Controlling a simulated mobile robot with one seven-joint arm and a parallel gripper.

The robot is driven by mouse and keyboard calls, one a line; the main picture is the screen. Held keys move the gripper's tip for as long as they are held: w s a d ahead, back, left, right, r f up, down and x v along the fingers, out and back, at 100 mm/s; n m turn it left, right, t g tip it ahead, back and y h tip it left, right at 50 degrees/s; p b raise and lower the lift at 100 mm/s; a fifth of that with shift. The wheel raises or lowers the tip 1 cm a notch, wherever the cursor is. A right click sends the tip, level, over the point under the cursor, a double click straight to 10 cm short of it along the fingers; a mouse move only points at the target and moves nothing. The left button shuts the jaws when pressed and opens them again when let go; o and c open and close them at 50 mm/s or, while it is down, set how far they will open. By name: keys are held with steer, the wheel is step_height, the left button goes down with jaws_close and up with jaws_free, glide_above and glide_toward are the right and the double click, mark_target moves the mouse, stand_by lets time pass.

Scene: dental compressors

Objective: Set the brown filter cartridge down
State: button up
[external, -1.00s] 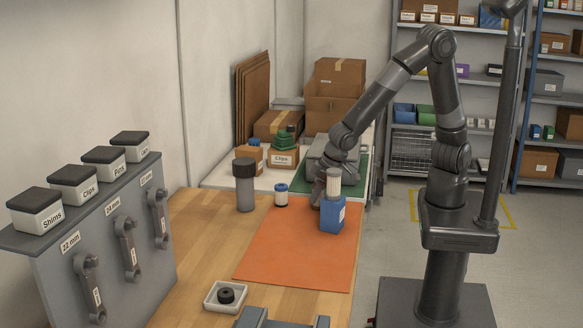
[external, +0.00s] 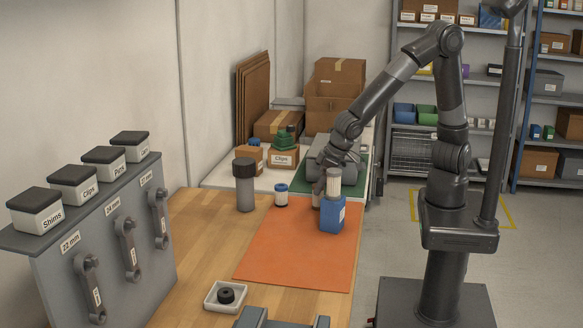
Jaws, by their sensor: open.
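A small brown-tan cylinder (external: 317,200), which looks like the brown filter cartridge, stands at the far end of the orange mat (external: 296,250). It is partly hidden behind the blue bottle (external: 332,216) with the ribbed beige top. My gripper (external: 319,188) is open, just above or around the cartridge's top; its fingers are small and partly hidden by the bottle, so I cannot tell whether they touch it. The cartridge looks upright.
A white tray with a black ring (external: 226,296) sits at the front. The mat's near part is clear.

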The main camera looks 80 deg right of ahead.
steer(key=v, duration=0.8)
steer(key=s+d+r, duration=0.2)
steer(key=d+r, duration=0.1)
steer(key=d, duration=0.4)
steer(key=s+d+r, duration=0.2)
steer(key=d+r, duration=0.1)
steer(key=d, duration=0.3)
steer(key=s+d+r+t, duration=0.1)
steer(key=s+d+r, duration=0.2)
steer(key=s+d, duration=0.6)
steer(key=s, duration=0.3)
steer(key=shift+d, duration=0.25)
